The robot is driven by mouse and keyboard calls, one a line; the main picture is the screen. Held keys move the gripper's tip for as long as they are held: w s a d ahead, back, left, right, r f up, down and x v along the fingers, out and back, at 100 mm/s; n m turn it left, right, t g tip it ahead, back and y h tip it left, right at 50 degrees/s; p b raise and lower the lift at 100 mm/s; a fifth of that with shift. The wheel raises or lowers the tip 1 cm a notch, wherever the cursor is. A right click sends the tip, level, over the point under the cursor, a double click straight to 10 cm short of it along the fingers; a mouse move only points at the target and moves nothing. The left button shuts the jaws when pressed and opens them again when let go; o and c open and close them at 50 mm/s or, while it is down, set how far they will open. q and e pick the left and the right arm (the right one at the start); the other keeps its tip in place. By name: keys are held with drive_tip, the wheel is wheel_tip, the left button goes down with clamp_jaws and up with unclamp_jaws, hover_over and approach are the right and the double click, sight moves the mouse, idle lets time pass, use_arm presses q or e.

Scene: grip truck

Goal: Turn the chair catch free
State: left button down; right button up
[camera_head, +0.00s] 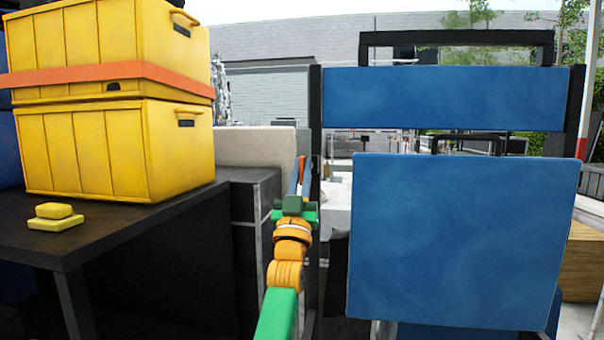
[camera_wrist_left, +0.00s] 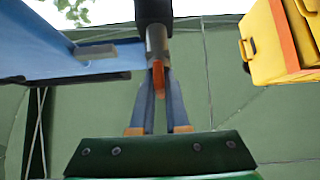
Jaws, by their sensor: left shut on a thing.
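The chair has a blue back panel (camera_head: 445,98) and a blue seat panel (camera_head: 460,240), with the seat standing upright below the back. A black post (camera_head: 314,130) of its frame runs down its left side. My left gripper (camera_head: 300,175) is at this post, its fingers pointing away from me. In the left wrist view, the fingers (camera_wrist_left: 158,80) are closed around a small orange piece, the chair catch (camera_wrist_left: 160,68), below a grey pin and a black part. The fingers hide some of the catch, so its exact turn is unclear. My right gripper is not in view.
A dark table (camera_head: 120,225) at the left carries two stacked yellow crates (camera_head: 90,150) with an orange strap and a small yellow block (camera_head: 54,217). A grey-white box (camera_head: 255,147) stands behind the arm. The chair closely borders my gripper's right side.

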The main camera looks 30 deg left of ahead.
use_arm(q)
drive_tip(key=shift+s+r, duration=0.1)
drive_tip(key=shift+r, duration=0.15)
drive_tip(key=c, duration=0.9)
unclamp_jaws()
drive_tip(key=shift+f, duration=0.15)
drive_tip(key=shift+s+d+f+b, duration=0.1)
drive_tip(key=shift+s+f+b, duration=0.05)
drive_tip(key=shift+f+b, duration=0.3)
drive_tip(key=b+v, duration=0.1)
drive_tip(key=v, duration=0.4)
drive_tip(key=shift+s+d+f+b, duration=0.15)
drive_tip(key=shift+s+f+b, duration=0.15)
drive_tip(key=shift+s, duration=0.15)
